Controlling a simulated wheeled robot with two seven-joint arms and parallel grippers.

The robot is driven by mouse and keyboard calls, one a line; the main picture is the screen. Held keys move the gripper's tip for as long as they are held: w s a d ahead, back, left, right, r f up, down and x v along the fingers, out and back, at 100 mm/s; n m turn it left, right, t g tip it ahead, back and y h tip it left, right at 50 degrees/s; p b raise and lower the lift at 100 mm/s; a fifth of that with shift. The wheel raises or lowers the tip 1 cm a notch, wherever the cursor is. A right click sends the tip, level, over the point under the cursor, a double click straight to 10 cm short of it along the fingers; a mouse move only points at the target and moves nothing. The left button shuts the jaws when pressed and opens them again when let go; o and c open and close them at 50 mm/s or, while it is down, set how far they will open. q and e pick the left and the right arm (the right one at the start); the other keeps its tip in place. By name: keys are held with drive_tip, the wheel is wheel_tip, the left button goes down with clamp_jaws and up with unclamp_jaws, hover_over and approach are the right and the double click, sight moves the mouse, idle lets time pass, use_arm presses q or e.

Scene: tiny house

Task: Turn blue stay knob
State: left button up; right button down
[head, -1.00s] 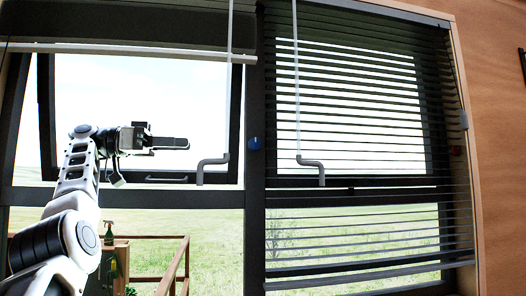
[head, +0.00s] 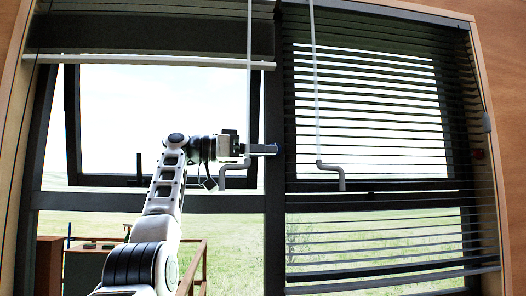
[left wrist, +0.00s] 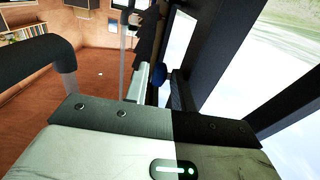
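The blue knob (head: 276,147) sits on the dark upright post between the two windows. My left gripper (head: 264,150) reaches across the left window, its fingertips right at the knob's left side. The left wrist view shows the blue knob (left wrist: 158,74) just ahead, in line with the gap between the fingers (left wrist: 160,88). The fingers look apart; I cannot tell whether they touch the knob. My right gripper is not in view.
A grey crank handle (head: 235,172) hangs beside my left gripper; it looms large in the left wrist view (left wrist: 45,45). Another crank (head: 331,170) hangs before the right window's blinds (head: 365,110). A small red knob (head: 478,154) is on the right frame.

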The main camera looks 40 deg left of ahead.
use_arm(q)
clamp_jaws()
drive_tip(key=shift+r+g+y, duration=0.3)
drive_tip(key=shift+g+y, duration=0.1)
drive_tip(key=shift+y, duration=0.1)
unclamp_jaws()
drive_tip(key=shift+w+a+f, duration=0.1)
drive_tip(key=shift+f, duration=0.1)
idle(0.4)
